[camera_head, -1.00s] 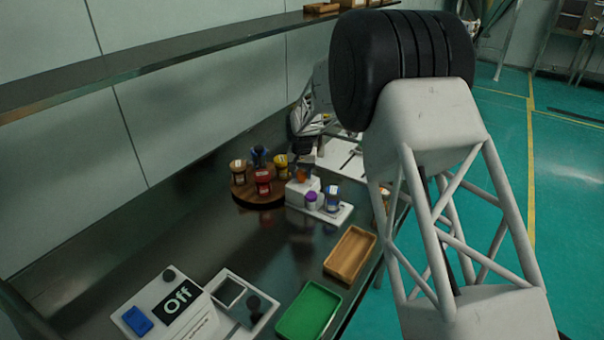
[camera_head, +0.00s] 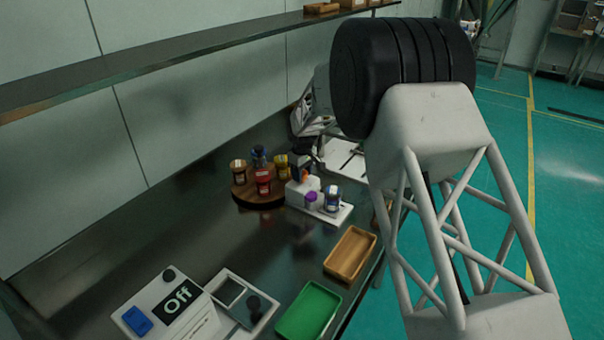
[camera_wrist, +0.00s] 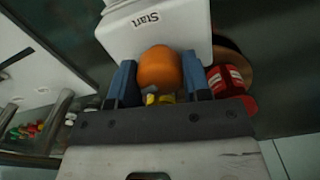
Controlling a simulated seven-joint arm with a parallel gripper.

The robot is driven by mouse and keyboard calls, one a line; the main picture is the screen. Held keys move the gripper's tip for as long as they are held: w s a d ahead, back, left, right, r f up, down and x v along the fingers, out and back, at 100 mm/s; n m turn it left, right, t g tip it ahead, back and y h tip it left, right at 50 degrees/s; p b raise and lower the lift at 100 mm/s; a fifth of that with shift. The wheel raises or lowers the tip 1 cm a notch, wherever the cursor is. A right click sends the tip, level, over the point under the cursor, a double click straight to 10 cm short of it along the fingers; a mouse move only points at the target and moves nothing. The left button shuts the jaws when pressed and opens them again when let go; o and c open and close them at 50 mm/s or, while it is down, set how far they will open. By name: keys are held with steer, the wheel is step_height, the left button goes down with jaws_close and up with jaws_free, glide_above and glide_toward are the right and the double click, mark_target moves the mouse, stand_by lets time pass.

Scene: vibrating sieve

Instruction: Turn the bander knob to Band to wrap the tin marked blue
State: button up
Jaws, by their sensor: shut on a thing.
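A white machine (camera_head: 297,193) with an orange knob (camera_wrist: 158,68) stands on the bench, just right of the round wooden stand. In the wrist view its white housing bears a label reading "Start". My gripper (camera_wrist: 160,80) has its two blue fingers on either side of the orange knob and is shut on it. In the head view my gripper (camera_head: 302,170) is small and partly hidden at the machine's top. A tin with a blue label (camera_head: 332,199) stands on the machine's white base, beside a purple part (camera_head: 311,200).
The round wooden stand (camera_head: 247,200) carries several tins, including a red one (camera_head: 263,181). A wooden tray (camera_head: 350,253) and a green tray (camera_head: 308,311) lie nearer. A box with an "Off" display (camera_head: 179,299) stands front left. A shelf (camera_head: 200,45) runs above. The bench's middle is clear.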

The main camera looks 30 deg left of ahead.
steer(key=shift+n, duration=1.6)
steer(key=o, duration=0.9)
steer(key=shift+r, duration=0.1)
steer(key=shift+r, duration=3.85)
